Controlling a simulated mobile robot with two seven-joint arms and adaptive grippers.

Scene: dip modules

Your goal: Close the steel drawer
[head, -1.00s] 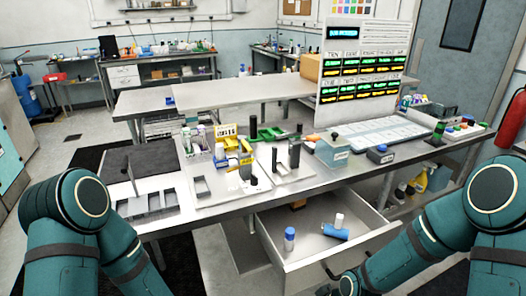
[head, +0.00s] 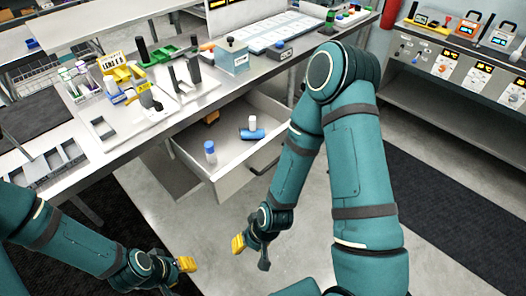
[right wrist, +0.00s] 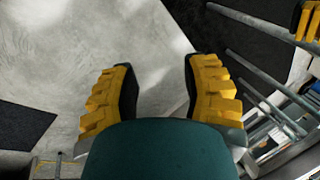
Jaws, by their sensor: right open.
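The steel drawer (head: 236,182) under the workbench stands pulled out, its front panel and handle (head: 255,170) facing me. Inside are an upright blue-capped white bottle (head: 210,154), a blue item (head: 252,134) lying down, a white cylinder (head: 252,122) beside it and a brown block (head: 211,117) at the back. My right gripper (head: 250,252) is below and in front of the drawer, apart from it. The right wrist view shows its yellow fingers (right wrist: 158,88) spread with nothing between them. My left gripper (head: 184,265) is lower left of the drawer; its opening is unclear.
Open floor (head: 310,215) lies in front of the drawer. A shelf with instruments (head: 470,65) stands at the right. Dark mats lie on both sides.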

